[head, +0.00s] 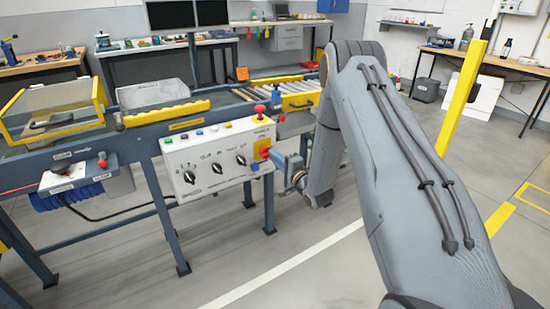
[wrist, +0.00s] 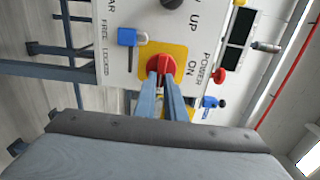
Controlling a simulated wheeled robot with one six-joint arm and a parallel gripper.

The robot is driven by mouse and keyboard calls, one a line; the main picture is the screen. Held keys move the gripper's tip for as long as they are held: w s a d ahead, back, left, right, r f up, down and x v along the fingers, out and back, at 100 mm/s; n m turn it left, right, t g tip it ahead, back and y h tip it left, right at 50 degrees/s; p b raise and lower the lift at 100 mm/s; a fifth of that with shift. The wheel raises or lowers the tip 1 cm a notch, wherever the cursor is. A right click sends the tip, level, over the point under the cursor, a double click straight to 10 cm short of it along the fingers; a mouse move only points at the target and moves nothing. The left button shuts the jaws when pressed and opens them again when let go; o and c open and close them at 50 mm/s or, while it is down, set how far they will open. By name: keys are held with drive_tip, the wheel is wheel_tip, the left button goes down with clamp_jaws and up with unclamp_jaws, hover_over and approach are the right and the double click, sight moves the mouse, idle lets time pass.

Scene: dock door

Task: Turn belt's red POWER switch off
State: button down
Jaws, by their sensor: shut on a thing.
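The red POWER switch (wrist: 160,64) is a rotary knob on a yellow plate (wrist: 180,52), with the words POWER and ON printed beside it. In the head view the red switch (head: 265,153) sits at the right end of the white control panel (head: 205,172). My gripper (wrist: 160,78) has its two blue-grey fingers closed on the knob, one on each side. In the head view my gripper (head: 274,160) reaches the panel from the right. The fingers hide part of the knob, and I cannot tell exactly where it points.
The panel also carries several black knobs (head: 216,167). A blue lever (wrist: 127,37) marked FREE and LOCKED is close to the switch. A red mushroom button (head: 260,110) stands on the panel top. The conveyor (head: 140,140) extends left; open floor (head: 300,245) lies in front.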

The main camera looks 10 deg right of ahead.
idle(0.3)
drive_tip(key=c, duration=1.8)
unclamp_jaws()
drive_tip(key=v, duration=0.8)
drive_tip(key=shift+w, duration=0.1)
